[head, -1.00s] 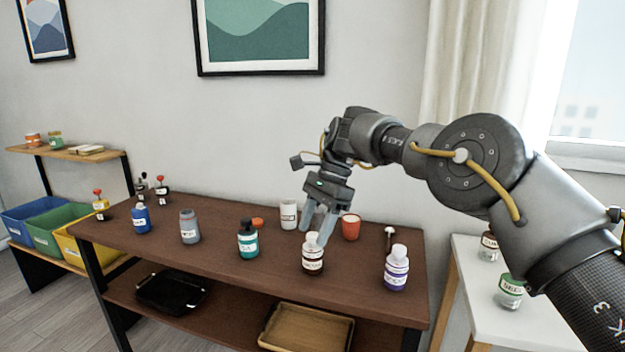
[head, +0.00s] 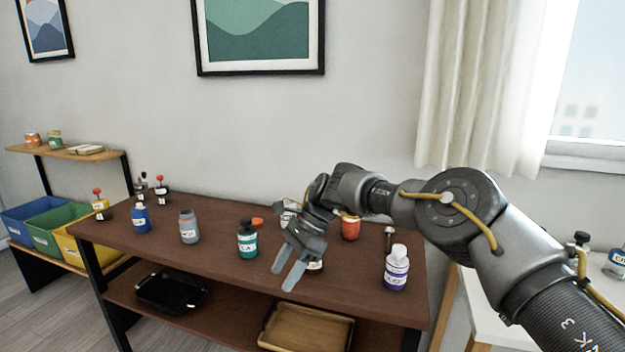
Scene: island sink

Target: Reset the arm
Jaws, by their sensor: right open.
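My right arm comes in from the right. My right gripper (head: 283,277) is open and empty, pointing down and to the left over the front part of the brown table (head: 190,262). It hides most of a bottle with a dark red label (head: 315,266) behind it, and part of a white cup (head: 290,208). I cannot tell how far the fingers are from that bottle. My left gripper is not in view.
A teal bottle (head: 248,240) stands left of the gripper and a purple-labelled bottle (head: 396,268) right of it. An orange cup (head: 351,228), grey bottle (head: 189,227) and blue bottle (head: 140,218) stand on the table. A wooden tray (head: 306,330) and black tray (head: 171,292) lie below.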

